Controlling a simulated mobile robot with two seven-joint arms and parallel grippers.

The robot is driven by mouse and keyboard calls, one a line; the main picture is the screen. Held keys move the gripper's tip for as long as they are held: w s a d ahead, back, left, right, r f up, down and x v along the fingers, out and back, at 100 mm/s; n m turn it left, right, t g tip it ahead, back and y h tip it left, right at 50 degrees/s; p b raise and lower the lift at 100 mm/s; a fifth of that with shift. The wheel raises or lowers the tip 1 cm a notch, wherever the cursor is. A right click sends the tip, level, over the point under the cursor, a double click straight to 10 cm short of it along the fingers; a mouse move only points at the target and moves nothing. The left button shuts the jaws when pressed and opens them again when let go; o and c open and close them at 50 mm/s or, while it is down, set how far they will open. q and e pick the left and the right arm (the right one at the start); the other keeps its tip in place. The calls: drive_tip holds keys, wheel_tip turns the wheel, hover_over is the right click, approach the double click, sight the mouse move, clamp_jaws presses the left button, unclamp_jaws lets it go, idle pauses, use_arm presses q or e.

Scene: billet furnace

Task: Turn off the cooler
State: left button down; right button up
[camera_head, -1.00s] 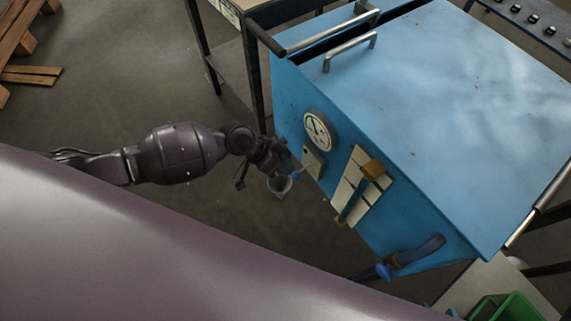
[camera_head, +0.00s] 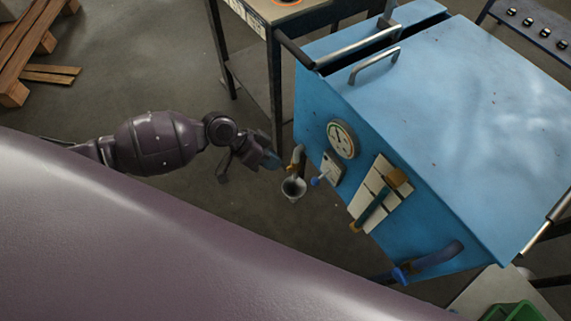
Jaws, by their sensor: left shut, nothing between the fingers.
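The cooler is a large blue box (camera_head: 450,110) on the right. Its front face carries a round dial gauge (camera_head: 342,139), a small pale plate (camera_head: 332,168) with a blue-tipped switch lever (camera_head: 319,180), and a cream panel with a level tube (camera_head: 373,204). My left gripper (camera_head: 276,163) is shut and empty, left of the front face and apart from the lever. A grey pipe with a funnel-like cup (camera_head: 293,187) stands between the gripper and the lever. My right gripper does not show.
A dark-framed table (camera_head: 262,22) stands behind the cooler on the left. A blue-handled pipe (camera_head: 430,262) sticks out low on the front. A wooden pallet (camera_head: 30,45) lies at top left, a green crate (camera_head: 513,311) at bottom right.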

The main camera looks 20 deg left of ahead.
use_arm(q)
drive_tip(key=shift+s+a+r, duration=0.25)
drive_tip(key=shift+a+r, duration=0.15)
drive_tip(key=shift+a, duration=0.15)
drive_tip(key=shift+s+a+r, duration=0.2)
drive_tip(key=shift+a+r, duration=0.15)
drive_tip(key=shift+a, duration=0.15)
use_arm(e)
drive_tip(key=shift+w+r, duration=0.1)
use_arm(q)
drive_tip(key=w+r+t+y, duration=0.1)
drive_tip(key=w+r+t, duration=0.3)
drive_tip(key=w+t, duration=0.1)
drive_tip(key=s+r+n+t+y+p, duration=0.2)
drive_tip(key=s+r+t+p, duration=0.1)
drive_tip(key=s+r+t, duration=0.1)
drive_tip(key=s+a+f+n+y+p, duration=0.1)
drive_tip(key=s+a+n+y+p, duration=0.1)
drive_tip(key=s, duration=0.8)
drive_tip(key=s+a+n+y+p, duration=0.2)
drive_tip(key=s+a+n+y, duration=0.1)
drive_tip(key=s, duration=0.6)
drive_tip(key=shift+s+a+f+y, duration=0.3)
drive_tip(key=shift+s+a+f, duration=0.1)
drive_tip(key=shift+a, duration=0.3)
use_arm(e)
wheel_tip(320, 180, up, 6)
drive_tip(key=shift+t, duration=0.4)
